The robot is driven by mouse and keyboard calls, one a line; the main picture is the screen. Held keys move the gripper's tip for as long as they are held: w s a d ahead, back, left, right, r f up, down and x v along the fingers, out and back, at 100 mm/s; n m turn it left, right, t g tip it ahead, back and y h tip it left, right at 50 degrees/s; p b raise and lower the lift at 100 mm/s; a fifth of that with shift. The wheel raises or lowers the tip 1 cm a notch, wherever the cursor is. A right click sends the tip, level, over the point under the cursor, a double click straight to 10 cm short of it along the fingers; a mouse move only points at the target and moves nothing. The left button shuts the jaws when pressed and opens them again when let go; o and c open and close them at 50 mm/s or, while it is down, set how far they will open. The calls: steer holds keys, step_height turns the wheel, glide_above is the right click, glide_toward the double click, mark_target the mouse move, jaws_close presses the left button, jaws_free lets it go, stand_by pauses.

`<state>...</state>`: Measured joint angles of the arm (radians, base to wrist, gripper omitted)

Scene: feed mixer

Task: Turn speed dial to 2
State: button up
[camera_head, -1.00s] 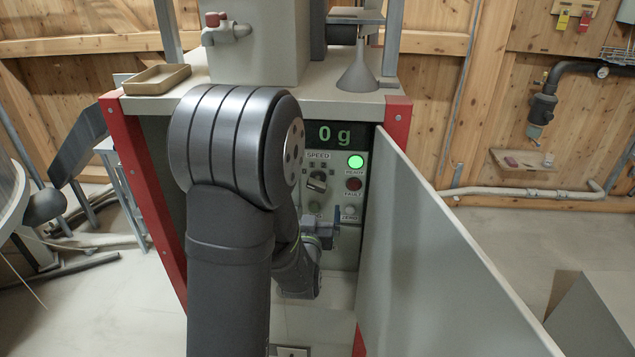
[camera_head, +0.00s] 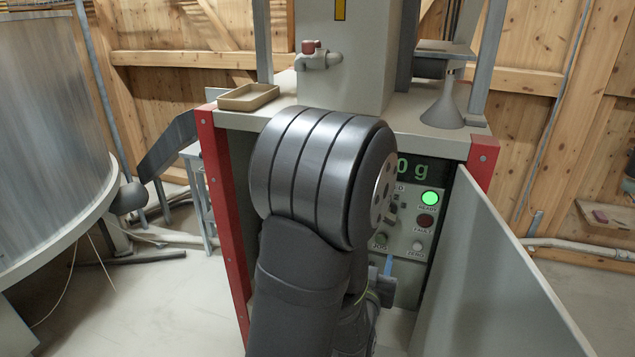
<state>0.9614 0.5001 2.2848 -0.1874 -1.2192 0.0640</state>
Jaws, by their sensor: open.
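The speed dial (camera_head: 392,211) is on the grey control panel (camera_head: 412,276) inside the open cabinet. My arm's large dark joint covers most of it, and only its right edge shows below the end of the SPEED label. Its pointer setting cannot be read. My gripper (camera_head: 386,275) is mostly hidden behind my forearm. A blue-grey part of it shows low in front of the panel, below the dial and apart from it. The gripper is open, and nothing is seen between its fingers.
The green READY light (camera_head: 430,198) is lit above the red FAULT light (camera_head: 425,221). The ZERO button (camera_head: 417,246) is below them. The display (camera_head: 413,168) is partly covered. The open cabinet door (camera_head: 500,285) bounds the right; a red post (camera_head: 222,215) bounds the left.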

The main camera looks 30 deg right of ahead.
steer(key=n, duration=0.6)
steer(key=shift+w+d+f, duration=0.1)
steer(key=shift+w, duration=0.05)
steer(key=w+d+n, duration=0.2)
steer(key=w+d, duration=0.2)
steer(key=w+d+n, duration=0.3)
steer(key=w+d, duration=0.1)
steer(key=w+d+n, duration=0.2)
steer(key=w+d, duration=0.2)
steer(key=shift+w+d+n, duration=0.2)
steer(key=shift+w+n, duration=0.1)
jaws_close()
